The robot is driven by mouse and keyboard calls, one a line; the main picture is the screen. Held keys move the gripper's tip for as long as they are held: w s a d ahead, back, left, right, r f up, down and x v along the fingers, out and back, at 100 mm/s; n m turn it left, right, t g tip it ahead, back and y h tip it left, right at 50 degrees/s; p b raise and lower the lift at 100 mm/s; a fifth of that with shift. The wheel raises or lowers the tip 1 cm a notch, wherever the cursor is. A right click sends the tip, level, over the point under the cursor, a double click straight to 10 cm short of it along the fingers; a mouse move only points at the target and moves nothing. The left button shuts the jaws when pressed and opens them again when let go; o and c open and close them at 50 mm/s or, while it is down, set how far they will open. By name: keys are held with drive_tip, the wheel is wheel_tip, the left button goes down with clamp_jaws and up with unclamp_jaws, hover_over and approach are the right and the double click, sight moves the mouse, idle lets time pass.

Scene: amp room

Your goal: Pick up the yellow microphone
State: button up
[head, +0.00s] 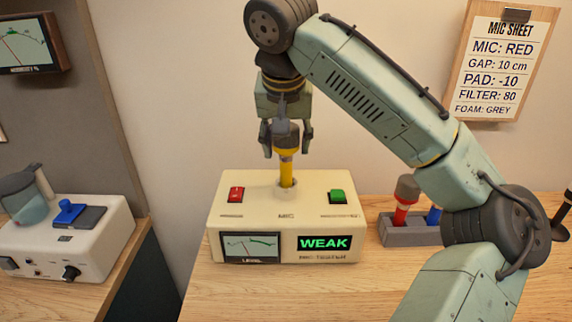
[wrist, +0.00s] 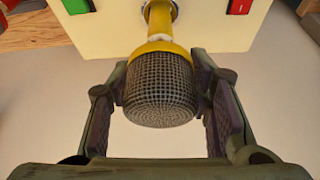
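The yellow microphone (head: 287,172) stands upright in the socket on top of the cream mic tester (head: 230,212). It has a yellow handle and a dark mesh head. My gripper (head: 286,150) points down over it, with a finger on each side of the head. In the wrist view the mesh head (wrist: 160,92) lies between the two open fingers of my gripper (wrist: 160,105). A gap shows on both sides, so the fingers appear not to press on it.
The tester has a red switch (head: 236,194), a green switch (head: 337,196) and a screen reading WEAK (head: 324,243). A grey rack (head: 405,232) at right holds a red microphone (head: 404,200) and a blue one (head: 434,215). A mic sheet (head: 502,62) hangs on the wall.

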clamp_jaws()
idle(0.3)
drive_tip(key=shift+r, duration=0.1)
wheel_tip(320, 180, up, 10)
drive_tip(key=shift+f+b, duration=0.1)
drive_tip(key=shift+b, duration=0.4)
idle(0.3)
